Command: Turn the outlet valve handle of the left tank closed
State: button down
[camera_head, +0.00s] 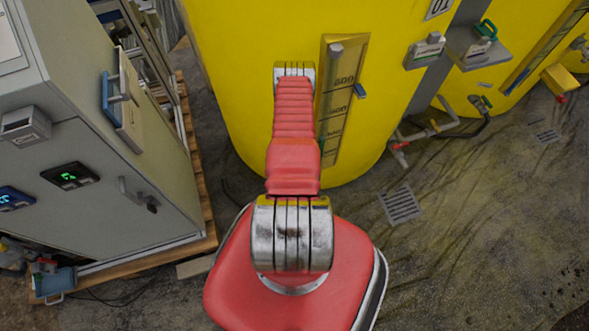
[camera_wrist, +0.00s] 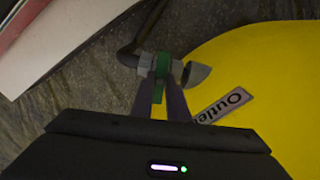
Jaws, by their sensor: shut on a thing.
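In the wrist view, my gripper (camera_wrist: 160,88) is shut on a green valve handle (camera_wrist: 161,64), with one dark finger on each side. The handle sits on a short grey valve fitting (camera_wrist: 198,74) joined to a dark pipe (camera_wrist: 128,57). Beside it is the yellow tank (camera_wrist: 272,62) with a label (camera_wrist: 222,105) reading "Outlet", partly hidden by my gripper body. In the head view, the near yellow tank (camera_head: 225,50) stands upright behind my red arm, which hides the gripper and this valve.
A grey cabinet (camera_head: 90,140) stands on a wooden pallet (camera_head: 205,190) at left. Another yellow tank (camera_head: 530,40) stands at right, with pipes and a red-handled valve (camera_head: 398,146) low between the tanks. The floor around the drain grate (camera_head: 399,205) is clear.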

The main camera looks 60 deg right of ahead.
jog(key=c, duration=1.7)
grip_release()
jog(key=shift+r, duration=0.1)
jog(key=shift+r, duration=6.8)
jog(key=shift+c, duration=0.5)
